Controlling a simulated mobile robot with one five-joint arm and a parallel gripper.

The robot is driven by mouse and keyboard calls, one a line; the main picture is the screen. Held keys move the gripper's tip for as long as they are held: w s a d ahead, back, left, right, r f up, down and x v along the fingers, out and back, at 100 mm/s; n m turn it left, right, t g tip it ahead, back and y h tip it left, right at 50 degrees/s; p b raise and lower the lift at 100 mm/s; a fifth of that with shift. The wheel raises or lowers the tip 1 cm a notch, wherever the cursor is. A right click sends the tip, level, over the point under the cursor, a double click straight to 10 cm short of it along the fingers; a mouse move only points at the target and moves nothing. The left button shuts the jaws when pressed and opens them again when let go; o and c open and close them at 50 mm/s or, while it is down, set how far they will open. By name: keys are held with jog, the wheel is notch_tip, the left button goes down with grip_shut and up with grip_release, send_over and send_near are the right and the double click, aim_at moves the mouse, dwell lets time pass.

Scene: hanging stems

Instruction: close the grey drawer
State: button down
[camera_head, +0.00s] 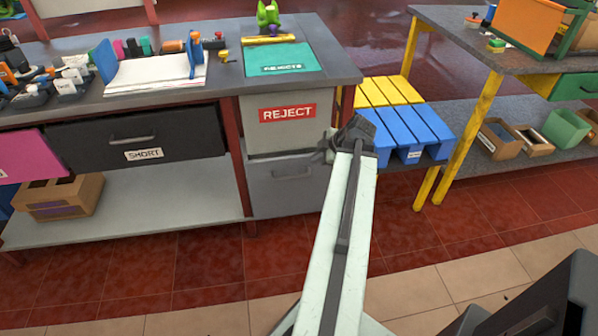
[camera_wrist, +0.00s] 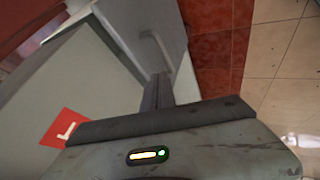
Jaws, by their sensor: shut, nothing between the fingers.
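The grey drawer (camera_head: 275,190) is the lower front of the cabinet under the bench, below the REJECT panel. It has a bar handle, and its front seems to stand out a little from the panel above; how far is hard to tell. In the wrist view the drawer (camera_wrist: 125,28) shows at the top, with its pale handle near the fingers. My gripper (camera_head: 328,150) is at the drawer's upper right corner, with the arm reaching up from below. In the wrist view my gripper (camera_wrist: 159,82) has its fingers together with nothing between them. Whether they touch the drawer is unclear.
The REJECT panel (camera_head: 287,113) is above the drawer. A black SHORT drawer (camera_head: 140,140) and a pink drawer front (camera_head: 30,155) are to the left. A blue and yellow slatted stand (camera_head: 410,128) is close on the right. The red tiled floor in front is clear.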

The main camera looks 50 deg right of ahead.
aim_at(299, 157)
jog(key=b+x, duration=0.2)
jog(key=x, duration=0.1)
jog(key=w+d+b+x, duration=0.1)
jog(key=b+x, duration=0.2)
jog(key=x, duration=0.1)
jog(key=r+b+x, duration=0.1)
jog(key=b+x, duration=0.2)
jog(key=x, duration=0.1)
jog(key=shift+w+d, duration=0.25)
jog(key=shift+d, duration=0.05)
jog(key=shift+w+d, duration=0.4)
jog(key=shift+w, duration=0.1)
jog(key=shift+w+d+r, duration=0.1)
jog(key=shift+w+d, duration=0.8)
jog(key=shift+w, duration=0.2)
